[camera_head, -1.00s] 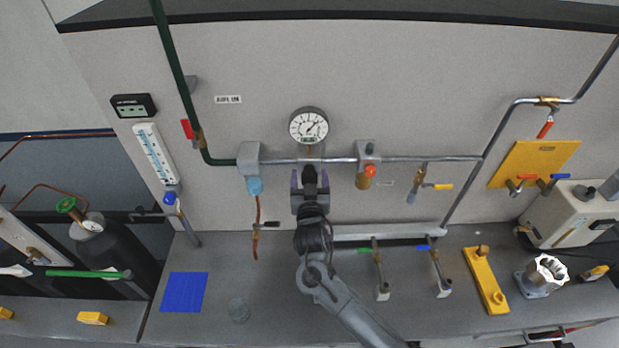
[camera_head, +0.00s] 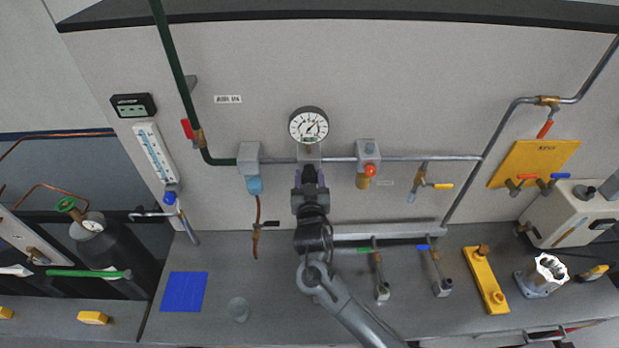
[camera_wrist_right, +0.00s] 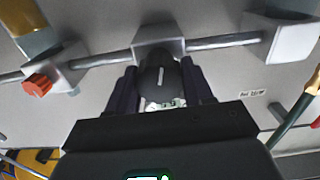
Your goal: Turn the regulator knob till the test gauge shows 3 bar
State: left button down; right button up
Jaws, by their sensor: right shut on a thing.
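The test gauge (camera_head: 308,126) is a round white dial with a dark rim on the back panel. Its needle leans to the upper right, but the figures are too small to read. Below it, the grey regulator body (camera_head: 308,152) sits on the horizontal pipe; it also shows in the right wrist view (camera_wrist_right: 158,38). My right gripper (camera_head: 310,178) is at the regulator and hides its knob in the head view. In the right wrist view, the dark regulator knob (camera_wrist_right: 158,76) with a white mark is between my purple fingers, which are shut on it. My left gripper is out of view.
An orange-red knobbed relief fitting (camera_head: 367,172) is right of the regulator, and a blue-capped fitting (camera_head: 254,184) hangs to its left. Small valves with green and blue handles stand below right. A blue mat (camera_head: 184,292) lies on the bench at left.

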jog(key=shift+r+n, duration=0.1)
jog(key=shift+n, duration=0.3)
jog(key=n+p, duration=0.1)
jog(key=n, duration=0.3)
jog(key=shift+a, duration=0.1)
jog(key=n+p, duration=0.1)
jog(key=n, duration=0.5)
jog(key=shift+a+p, duration=0.15)
jog(key=shift+p, duration=0.15)
jog(key=n+p, duration=0.1)
jog(key=n, duration=0.4)
jog(key=shift+p, duration=0.35)
jog(key=n, duration=0.3)
jog(key=n+p, duration=0.1)
jog(key=shift+f+n, duration=0.25)
jog(key=shift+n, duration=0.05)
jog(key=shift+f, duration=0.1)
